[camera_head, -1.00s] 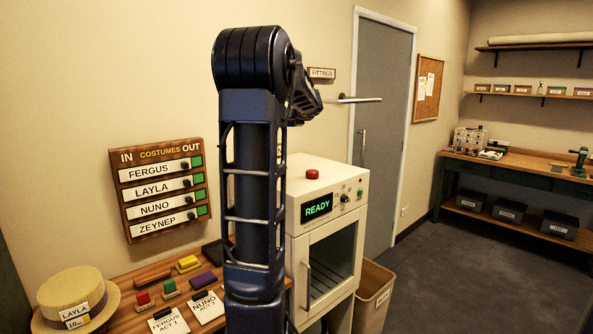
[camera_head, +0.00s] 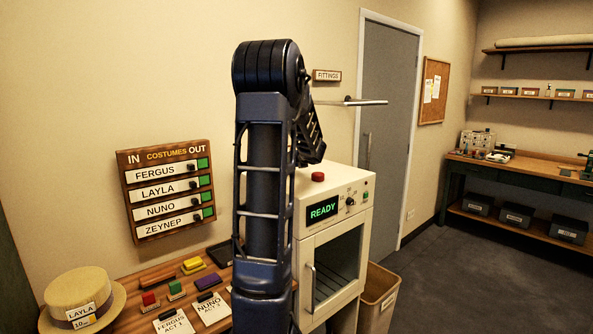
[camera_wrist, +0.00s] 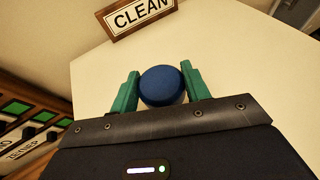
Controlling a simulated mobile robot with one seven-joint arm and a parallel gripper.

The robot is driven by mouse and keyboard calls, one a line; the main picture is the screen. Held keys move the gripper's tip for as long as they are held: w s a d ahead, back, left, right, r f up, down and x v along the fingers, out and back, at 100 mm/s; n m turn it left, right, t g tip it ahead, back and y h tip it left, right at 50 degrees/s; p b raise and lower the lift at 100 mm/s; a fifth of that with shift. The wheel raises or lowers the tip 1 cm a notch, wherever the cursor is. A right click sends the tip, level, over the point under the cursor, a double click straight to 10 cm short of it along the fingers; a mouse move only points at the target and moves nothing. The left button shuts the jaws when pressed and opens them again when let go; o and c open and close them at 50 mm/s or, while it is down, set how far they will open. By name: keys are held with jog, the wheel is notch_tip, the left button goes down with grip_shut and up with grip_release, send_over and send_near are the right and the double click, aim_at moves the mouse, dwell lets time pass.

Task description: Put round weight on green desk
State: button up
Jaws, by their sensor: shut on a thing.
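In the wrist view, my gripper (camera_wrist: 163,88) has its green fingers on both sides of a round, dark blue thing (camera_wrist: 162,86), shut on it. Only its rounded face shows; it appears to be the round weight. In the head view my dark blue arm stands in front of the costume table, and its gripper and load are hidden. The green desk (camera_head: 540,174), with a wooden top and dark green frame, stands at the far right against the back wall, well apart from my arm.
A cream machine (camera_head: 335,235) reading READY stands right of my arm, beside a bin (camera_head: 378,300). A straw hat (camera_head: 85,292) and coloured stamps lie on the costume table (camera_head: 140,290). The desk holds tools and a box (camera_head: 477,140). Dark floor before it is clear.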

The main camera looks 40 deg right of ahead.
jog(key=shift+f, duration=1.9)
jog(key=shift+f, duration=0.1)
jog(key=o, duration=1.2)
